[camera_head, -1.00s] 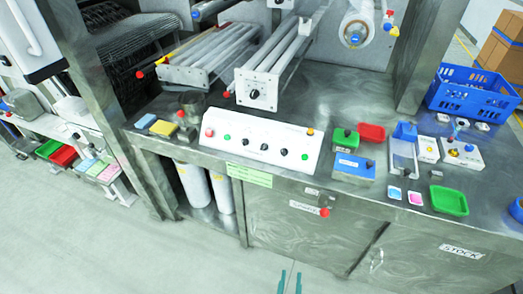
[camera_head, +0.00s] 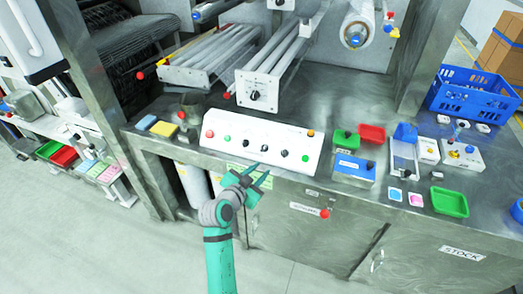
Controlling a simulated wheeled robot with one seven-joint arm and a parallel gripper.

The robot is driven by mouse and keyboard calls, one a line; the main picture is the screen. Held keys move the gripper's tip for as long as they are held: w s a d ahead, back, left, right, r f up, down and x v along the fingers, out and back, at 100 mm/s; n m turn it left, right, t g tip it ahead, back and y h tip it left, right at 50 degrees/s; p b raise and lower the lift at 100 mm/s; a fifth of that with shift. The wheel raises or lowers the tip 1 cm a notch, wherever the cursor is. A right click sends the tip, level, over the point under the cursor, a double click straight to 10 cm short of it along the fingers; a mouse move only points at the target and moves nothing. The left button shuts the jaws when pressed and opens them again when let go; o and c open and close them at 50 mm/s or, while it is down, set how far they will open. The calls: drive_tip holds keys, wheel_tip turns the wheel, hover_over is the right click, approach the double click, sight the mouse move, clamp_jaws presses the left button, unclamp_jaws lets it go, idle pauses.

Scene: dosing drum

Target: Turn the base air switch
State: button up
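A white sloped control panel (camera_head: 275,130) stands on the steel counter. It carries several black rotary knobs, one of them a middle knob (camera_head: 264,147), plus a red button (camera_head: 210,133), green buttons and an orange one. Its labels are too small to read, so I cannot tell which knob is the base air switch. Another black knob (camera_head: 255,95) sits on the white end plate of the roller unit behind. My gripper (camera_head: 263,170) is in front of and below the panel's middle knobs in the picture. Its two fingers are apart and empty, and no contact with a knob shows.
A green label (camera_head: 240,169) hangs at the counter front, partly behind my gripper. A red knob (camera_head: 324,213) sits on the cabinet front. A blue box (camera_head: 354,167), a green tray (camera_head: 449,202) and a blue crate (camera_head: 470,95) stand to the right.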

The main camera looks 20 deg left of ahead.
drive_tip(key=m, duration=0.2)
approach(263, 149)
drive_tip(key=x, duration=0.9)
drive_tip(key=shift+s, duration=0.1)
drive_tip(key=shift+c, duration=0.6)
drive_tip(key=c, duration=0.6)
drive_tip(key=shift+o, duration=0.2)
